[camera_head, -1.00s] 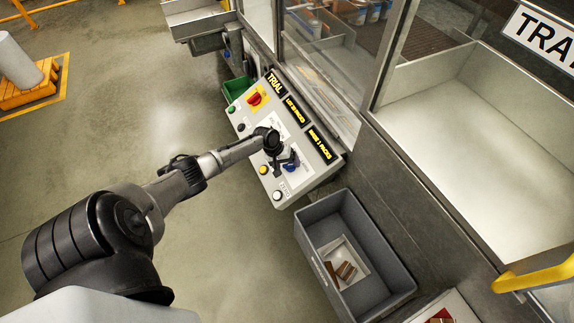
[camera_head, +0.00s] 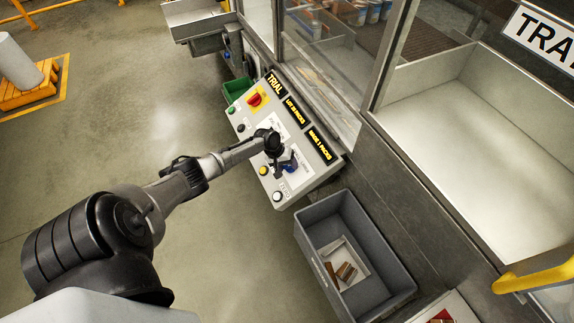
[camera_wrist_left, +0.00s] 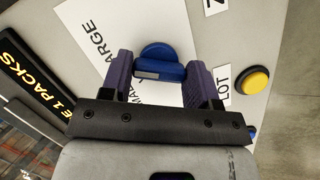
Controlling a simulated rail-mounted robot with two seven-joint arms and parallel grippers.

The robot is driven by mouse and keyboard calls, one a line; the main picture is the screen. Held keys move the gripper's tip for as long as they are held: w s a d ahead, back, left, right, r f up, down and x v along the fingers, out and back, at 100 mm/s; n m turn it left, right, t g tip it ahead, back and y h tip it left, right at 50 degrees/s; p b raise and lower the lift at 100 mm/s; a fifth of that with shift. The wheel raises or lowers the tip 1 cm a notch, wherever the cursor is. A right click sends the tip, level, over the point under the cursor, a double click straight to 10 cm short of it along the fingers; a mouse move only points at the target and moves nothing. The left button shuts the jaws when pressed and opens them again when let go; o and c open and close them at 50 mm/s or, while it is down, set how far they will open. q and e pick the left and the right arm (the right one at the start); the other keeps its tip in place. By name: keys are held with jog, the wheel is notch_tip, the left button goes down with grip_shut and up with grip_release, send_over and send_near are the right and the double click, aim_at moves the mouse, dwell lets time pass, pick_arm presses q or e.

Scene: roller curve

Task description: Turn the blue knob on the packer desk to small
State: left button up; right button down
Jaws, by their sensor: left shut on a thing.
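The blue knob (camera_wrist_left: 157,52) shows between the two purple fingers of my left gripper (camera_wrist_left: 160,75) in the left wrist view. The fingers are shut on its raised grip bar, one at each end. A white label under it reads "LARGE" at the upper left; its other lettering is partly hidden by the fingers. In the head view the gripper (camera_head: 284,165) is over the lower part of the sloped grey packer desk (camera_head: 306,178), and the knob (camera_head: 291,168) is partly covered. My right gripper is not in view.
A yellow button (camera_head: 263,171) and a white button (camera_head: 278,196) sit close to the knob. A red switch (camera_head: 254,99) is farther up the desk. A grey bin (camera_head: 318,268) holding brown pieces stands below the desk. Glass panels rise behind it.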

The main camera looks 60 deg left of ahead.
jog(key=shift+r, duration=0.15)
pick_arm(q)
jog(key=shift+r+n+p, duration=0.15)
jog(key=shift+n+p, duration=0.6)
jog(key=shift+n, duration=0.15)
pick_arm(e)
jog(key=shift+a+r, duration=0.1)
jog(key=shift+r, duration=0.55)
pick_arm(q)
jog(key=n+t+p, duration=0.1)
jog(key=n+p, duration=0.1)
jog(key=n, duration=0.1)
jog(key=shift+n, duration=0.3)
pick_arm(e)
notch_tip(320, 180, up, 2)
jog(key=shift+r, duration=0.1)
pick_arm(q)
jog(key=n+t+p, duration=0.1)
jog(key=n+p, duration=0.1)
jog(key=n, duration=0.2)
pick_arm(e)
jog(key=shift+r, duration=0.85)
pick_arm(q)
jog(key=shift+n+t+p, duration=0.4)
jog(key=shift+n+t, duration=0.1)
jog(key=shift+n, duration=0.7)
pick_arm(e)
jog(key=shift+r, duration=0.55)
pick_arm(q)
jog(key=o, duration=0.9)
